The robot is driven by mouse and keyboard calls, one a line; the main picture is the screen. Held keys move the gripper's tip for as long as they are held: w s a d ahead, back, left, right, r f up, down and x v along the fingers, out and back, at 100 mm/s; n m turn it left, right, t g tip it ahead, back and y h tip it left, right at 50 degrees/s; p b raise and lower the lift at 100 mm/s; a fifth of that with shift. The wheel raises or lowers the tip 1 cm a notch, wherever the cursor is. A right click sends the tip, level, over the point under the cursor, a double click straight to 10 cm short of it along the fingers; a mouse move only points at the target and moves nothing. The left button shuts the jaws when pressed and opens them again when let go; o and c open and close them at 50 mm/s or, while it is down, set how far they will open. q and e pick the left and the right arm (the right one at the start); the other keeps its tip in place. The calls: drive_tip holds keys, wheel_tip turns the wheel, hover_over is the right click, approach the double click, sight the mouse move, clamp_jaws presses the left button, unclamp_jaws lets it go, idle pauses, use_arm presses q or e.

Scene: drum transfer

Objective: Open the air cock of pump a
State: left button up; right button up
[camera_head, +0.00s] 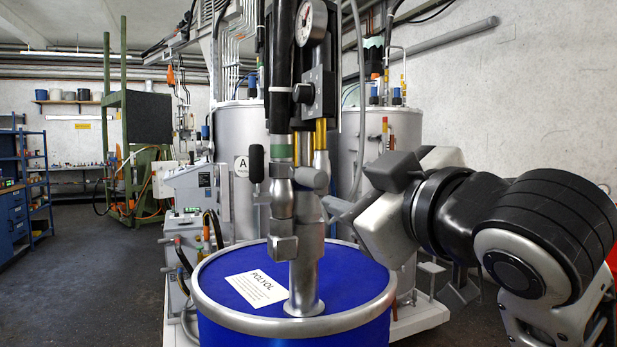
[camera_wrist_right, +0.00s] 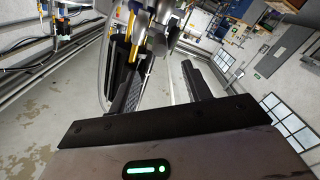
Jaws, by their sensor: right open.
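Pump a (camera_head: 309,180) stands upright on a blue drum (camera_head: 225,275) with a "POLYOL" label. A round gauge (camera_head: 303,22) and a black block (camera_head: 318,92) sit high on the pump, with brass fittings below them. A black-ended lever (camera_head: 257,163) sticks up on its left side; I cannot tell for sure which part is the air cock. My right gripper (camera_head: 338,206) comes in from the right, close beside the pump's pipes. In the right wrist view, its two dark fingers (camera_wrist_right: 155,72) are apart, with the pump's brass parts (camera_wrist_right: 140,35) beyond them. My left gripper is out of view.
Large grey tanks (camera_head: 380,145) stand behind the pump, one marked "A". A grey control box (camera_head: 190,188) is to the left. Hoses hang around the pump. The floor (camera_head: 95,270) at the left is clear; blue shelves (camera_head: 38,185) stand at the far left.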

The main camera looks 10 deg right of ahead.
sight(308, 177)
drive_tip(key=p+x, duration=0.3)
drive_tip(key=x, duration=1)
drive_tip(key=shift+w+a+f, duration=0.1)
drive_tip(key=shift+w+a, duration=0.1)
drive_tip(key=shift+w, duration=0.45)
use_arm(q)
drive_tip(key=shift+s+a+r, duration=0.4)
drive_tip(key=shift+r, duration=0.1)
